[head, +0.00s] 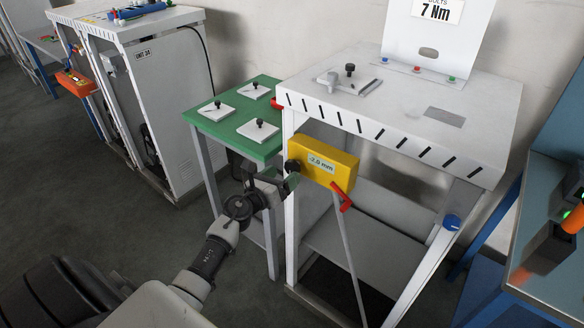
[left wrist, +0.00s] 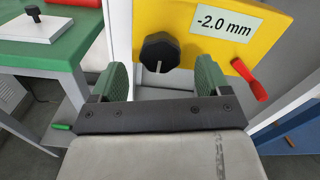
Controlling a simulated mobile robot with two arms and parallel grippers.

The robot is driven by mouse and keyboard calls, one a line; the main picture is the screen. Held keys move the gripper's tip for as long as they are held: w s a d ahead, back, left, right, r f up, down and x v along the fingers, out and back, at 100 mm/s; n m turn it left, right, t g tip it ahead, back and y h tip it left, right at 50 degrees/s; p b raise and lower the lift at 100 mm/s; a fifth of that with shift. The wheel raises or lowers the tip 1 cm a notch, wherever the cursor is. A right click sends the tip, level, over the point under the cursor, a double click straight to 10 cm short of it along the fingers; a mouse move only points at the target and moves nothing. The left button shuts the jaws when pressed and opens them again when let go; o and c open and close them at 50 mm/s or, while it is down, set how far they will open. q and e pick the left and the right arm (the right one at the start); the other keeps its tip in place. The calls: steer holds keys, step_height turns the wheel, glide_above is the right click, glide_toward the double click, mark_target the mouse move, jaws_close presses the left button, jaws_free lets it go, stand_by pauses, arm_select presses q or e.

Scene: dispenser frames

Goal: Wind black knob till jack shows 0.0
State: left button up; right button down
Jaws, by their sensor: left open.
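The yellow jack box (head: 324,165) is on the front of the white frame, and its display (head: 321,164) reads -2.0 mm; the display (left wrist: 226,24) reads the same in the left wrist view. The black knob (left wrist: 160,52) is on the left part of the jack's face, with a pale mark on it; it is partly seen in the head view (head: 292,166). My left gripper (left wrist: 155,80) is open, its green fingers either side of and just short of the knob, with nothing between them. A red lever (left wrist: 250,80) is at the jack's right. My right gripper is not in view.
A green table (head: 236,141) with several small black-knobbed white plates stands left of the frame. The white frame's top (head: 405,112) carries a clamp and a 7 Nm sign (head: 437,10). A blue bench (head: 550,255) stands at right.

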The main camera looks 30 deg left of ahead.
mark_target(290, 170)
arm_select(q)
steer(key=shift+w+d, duration=0.15)
steer(key=shift+w, duration=1.9)
steer(key=shift+c, duration=0.2)
steer(key=c, duration=0.9)
steer(key=shift+n, duration=0.4)
